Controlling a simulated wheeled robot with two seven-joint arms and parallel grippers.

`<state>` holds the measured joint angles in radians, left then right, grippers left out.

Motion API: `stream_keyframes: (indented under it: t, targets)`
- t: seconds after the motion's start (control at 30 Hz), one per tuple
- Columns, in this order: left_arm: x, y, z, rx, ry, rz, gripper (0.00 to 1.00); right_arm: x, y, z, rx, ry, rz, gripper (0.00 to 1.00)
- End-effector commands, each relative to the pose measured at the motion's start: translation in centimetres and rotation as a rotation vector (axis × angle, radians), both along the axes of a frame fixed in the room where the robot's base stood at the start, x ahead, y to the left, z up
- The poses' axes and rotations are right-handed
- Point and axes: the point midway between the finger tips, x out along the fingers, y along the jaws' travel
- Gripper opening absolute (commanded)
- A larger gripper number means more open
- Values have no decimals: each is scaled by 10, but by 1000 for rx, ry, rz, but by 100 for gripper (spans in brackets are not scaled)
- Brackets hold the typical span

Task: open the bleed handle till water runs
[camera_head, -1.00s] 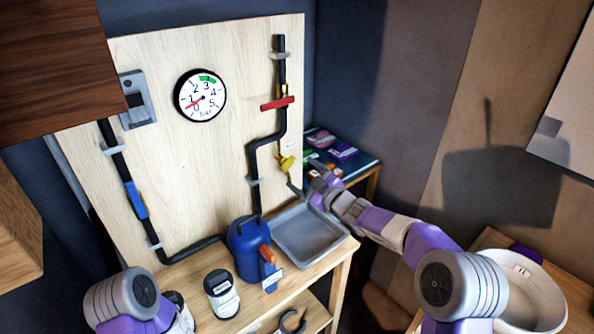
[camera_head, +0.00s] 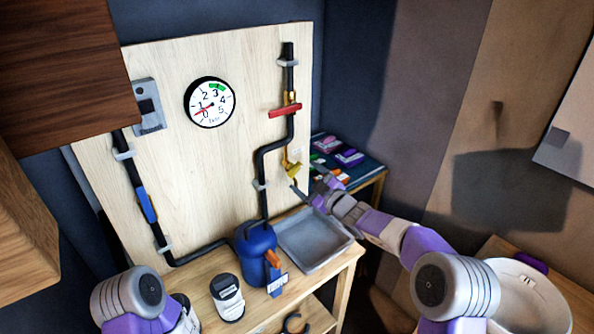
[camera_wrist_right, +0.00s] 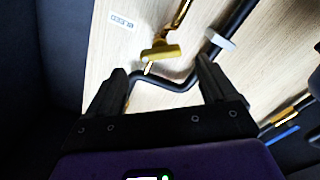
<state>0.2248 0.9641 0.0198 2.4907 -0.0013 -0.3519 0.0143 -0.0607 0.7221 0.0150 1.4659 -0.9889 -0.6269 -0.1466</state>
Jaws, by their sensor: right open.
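The yellow bleed handle (camera_head: 293,170) sits on the lower right of the wooden board, on brass pipework beside the black pipe. It also shows in the right wrist view (camera_wrist_right: 160,52), ahead of the fingers. A thin spout hangs below it, over the grey tray (camera_head: 318,262); I see no water running. My right gripper (camera_head: 309,182) is open at the handle's lower right. In the right wrist view its two black fingers (camera_wrist_right: 160,72) stand apart with nothing gripped, and the handle lies beyond their tips. My left gripper is out of view.
A gauge (camera_head: 210,102) has its red needle between 0 and 1. A red lever (camera_head: 285,111) sits above the bleed handle. A blue tank (camera_head: 256,252) stands left of the tray, with a labelled jar (camera_head: 227,298) nearer. A side shelf (camera_head: 368,168) holds packets behind my right gripper.

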Motion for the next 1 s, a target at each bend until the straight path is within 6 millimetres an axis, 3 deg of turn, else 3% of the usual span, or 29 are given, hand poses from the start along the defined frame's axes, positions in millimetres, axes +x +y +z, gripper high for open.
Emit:
stream_keyframes:
  t: [0.4,0.9,1.0]
  targets:
    - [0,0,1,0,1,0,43,41,32,0,-1,-1,3,85]
    - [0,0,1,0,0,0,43,50,37,-1,-1,0,1,85]
    - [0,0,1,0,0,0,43,50,37,-1,-1,0,1,70]
